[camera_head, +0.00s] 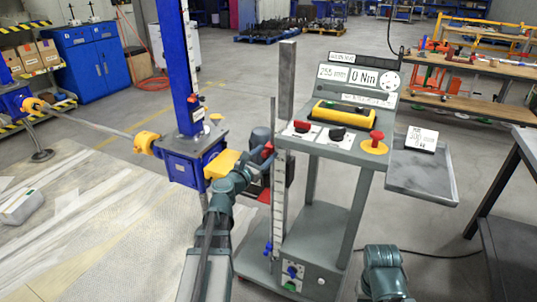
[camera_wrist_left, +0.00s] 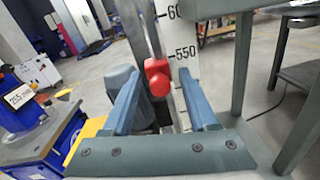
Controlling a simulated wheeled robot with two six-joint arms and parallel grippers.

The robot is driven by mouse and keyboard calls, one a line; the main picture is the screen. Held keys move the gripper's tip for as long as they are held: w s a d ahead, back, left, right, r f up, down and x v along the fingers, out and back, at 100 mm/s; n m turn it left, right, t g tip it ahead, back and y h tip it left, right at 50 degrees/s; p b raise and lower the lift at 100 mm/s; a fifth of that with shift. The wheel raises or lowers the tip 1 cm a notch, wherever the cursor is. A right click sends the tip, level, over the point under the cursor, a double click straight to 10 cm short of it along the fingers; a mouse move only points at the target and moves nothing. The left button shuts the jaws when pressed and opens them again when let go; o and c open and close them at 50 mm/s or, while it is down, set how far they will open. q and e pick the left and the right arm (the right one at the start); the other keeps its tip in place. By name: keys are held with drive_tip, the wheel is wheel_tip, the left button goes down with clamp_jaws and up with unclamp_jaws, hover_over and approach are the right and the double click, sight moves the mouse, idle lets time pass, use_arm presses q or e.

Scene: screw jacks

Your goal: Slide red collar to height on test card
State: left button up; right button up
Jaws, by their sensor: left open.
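The red collar (camera_wrist_left: 157,78) sits on the upright scale (camera_wrist_left: 186,52), close to its 550 mark in the left wrist view. My left gripper (camera_wrist_left: 160,86) is open, with one finger on each side of the collar; I cannot tell whether they touch it. In the head view my left gripper (camera_head: 266,156) is beside the scale (camera_head: 278,190) and mostly hides the collar. My right gripper is out of view; only part of that arm shows at the bottom.
A blue screw jack (camera_head: 190,150) with a yellow coupling stands left of my left arm. A blue clamp (camera_head: 268,248) sits low on the scale. The grey console (camera_head: 340,145) shows 255 mm and 0 Nm. The side tray (camera_head: 420,178) is at right.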

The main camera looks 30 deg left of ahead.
use_arm(q)
drive_tip(key=c, duration=0.9)
clamp_jaws()
drive_tip(key=shift+s+d, duration=0.1)
drive_tip(key=shift+d, duration=0.05)
